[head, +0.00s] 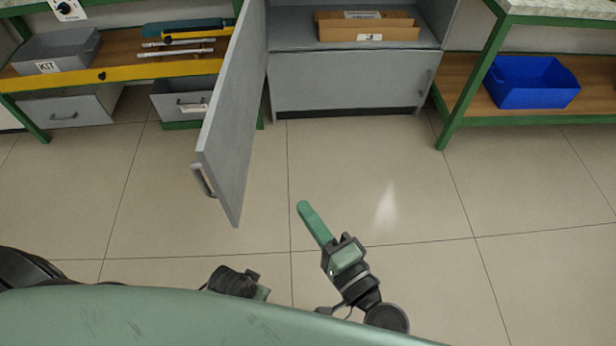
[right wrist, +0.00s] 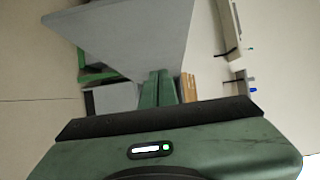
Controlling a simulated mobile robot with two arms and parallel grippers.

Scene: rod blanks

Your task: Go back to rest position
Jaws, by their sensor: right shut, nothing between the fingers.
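My right gripper (head: 312,224) is in the lower middle of the head view, above the bare floor, with its green fingers together and nothing between them. In the right wrist view its two green fingers (right wrist: 158,90) lie side by side, shut and empty. Its fingers point up toward the open grey cabinet door (head: 232,125) and stand apart from its handle in the head view. My left gripper's fingers do not show; only dark parts of my body show at the lower left.
A grey cabinet (head: 345,82) stands open, with a cardboard box (head: 368,32) on its shelf. A grey KIT bin (head: 60,52) and several rods (head: 178,53) are on the left bench. A drawer (head: 185,100) below is open. A blue bin (head: 530,82) sits at right. The floor between is clear.

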